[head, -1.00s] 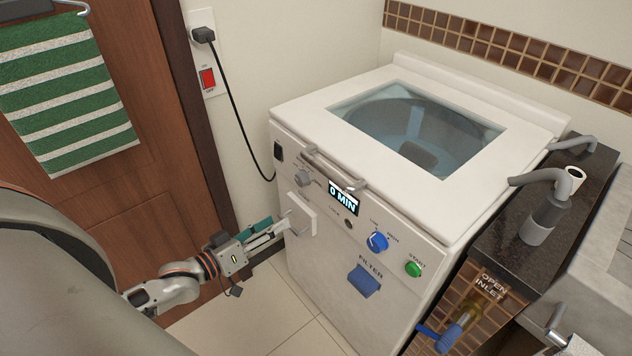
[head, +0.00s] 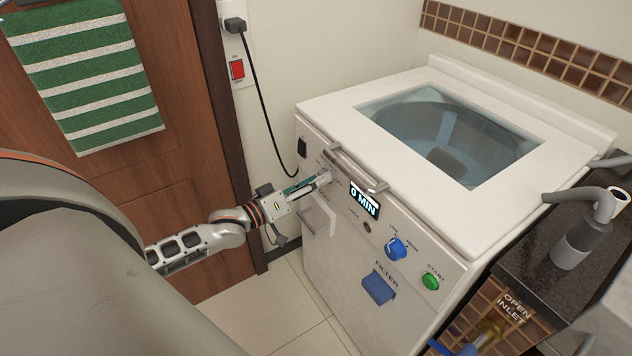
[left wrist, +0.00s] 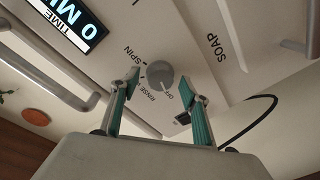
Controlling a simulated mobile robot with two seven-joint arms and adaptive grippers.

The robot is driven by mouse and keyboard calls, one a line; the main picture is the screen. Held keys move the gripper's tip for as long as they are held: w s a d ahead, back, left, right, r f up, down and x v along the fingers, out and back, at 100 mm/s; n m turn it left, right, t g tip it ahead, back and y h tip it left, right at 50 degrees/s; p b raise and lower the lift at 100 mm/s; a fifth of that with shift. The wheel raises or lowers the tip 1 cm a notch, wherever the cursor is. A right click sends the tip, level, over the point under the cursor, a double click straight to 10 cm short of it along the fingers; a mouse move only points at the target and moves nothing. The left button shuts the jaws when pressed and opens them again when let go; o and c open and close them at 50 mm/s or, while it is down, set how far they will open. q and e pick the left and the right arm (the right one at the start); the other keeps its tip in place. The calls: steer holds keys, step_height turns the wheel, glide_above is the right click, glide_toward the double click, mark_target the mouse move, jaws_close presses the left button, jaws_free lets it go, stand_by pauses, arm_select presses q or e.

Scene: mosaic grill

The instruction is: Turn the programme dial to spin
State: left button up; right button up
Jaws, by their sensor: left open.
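The programme dial (left wrist: 160,75) is a small round grey knob on the washer's white front panel. In the left wrist view the words SPIN, RINSE and OFF stand around it; its white mark seems to point toward OFF. My left gripper (left wrist: 160,79) is open, with one teal-backed finger on each side of the dial; I cannot tell whether they touch it. In the head view my left gripper (head: 326,180) is at the panel's left part, and the dial is mostly hidden by it. My right gripper is not in view.
A handle bar (head: 357,168) and a 0 MIN display (head: 365,199) are close to the right of the dial. The soap drawer (head: 320,216) juts out below the gripper. A blue knob (head: 396,248) and green START button (head: 431,282) are farther right.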

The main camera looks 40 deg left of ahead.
arm_select(q)
steer(key=shift+w, duration=0.1)
steer(key=c, duration=0.9)
steer(key=shift+c, duration=1.1)
